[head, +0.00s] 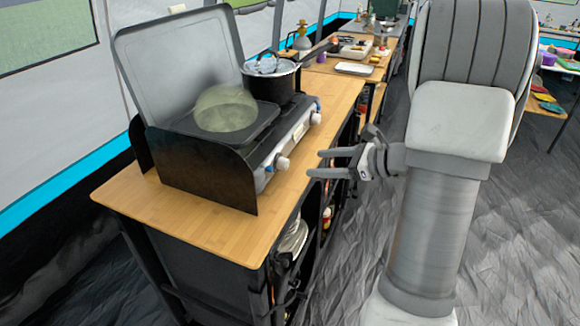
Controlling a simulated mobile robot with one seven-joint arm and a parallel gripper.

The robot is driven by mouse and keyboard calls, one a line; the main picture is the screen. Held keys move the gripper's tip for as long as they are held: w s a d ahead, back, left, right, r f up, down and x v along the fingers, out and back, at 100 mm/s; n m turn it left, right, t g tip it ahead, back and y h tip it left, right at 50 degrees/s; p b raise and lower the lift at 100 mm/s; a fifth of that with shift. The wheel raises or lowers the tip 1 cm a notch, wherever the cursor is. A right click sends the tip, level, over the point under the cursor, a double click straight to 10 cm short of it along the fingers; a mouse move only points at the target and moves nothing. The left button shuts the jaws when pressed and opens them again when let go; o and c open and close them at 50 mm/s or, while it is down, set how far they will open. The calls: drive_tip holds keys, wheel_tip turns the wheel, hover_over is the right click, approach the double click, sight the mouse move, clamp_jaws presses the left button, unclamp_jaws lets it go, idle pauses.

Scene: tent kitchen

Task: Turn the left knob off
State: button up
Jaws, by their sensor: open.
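The camping stove (215,165) stands on the wooden counter with its grey lid raised. The left knob (283,162) is a pale round knob on the stove's front panel, at the end nearer to me. The right knob (316,118) is farther along the panel. I cannot tell either knob's angle. My gripper (312,164) is open and empty, fingers pointing left, just to the right of the left knob in the picture and apart from it. A translucent yellow-green dome (225,108) shows over the left burner.
A dark pot (273,82) with its handle pointing right sits on the far burner. Tall side panels shield the stove. The wooden counter (190,224) is bare in front, and shelves are open below it. Dark floor lies clear to the right.

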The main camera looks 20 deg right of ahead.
sight(287, 164)
drive_tip(key=b+x, duration=0.1)
drive_tip(key=x, duration=0.8)
drive_tip(key=shift+w+a+f, duration=0.2)
drive_tip(key=shift+w+a, duration=0.05)
drive_tip(key=shift+c, duration=0.3)
clamp_jaws()
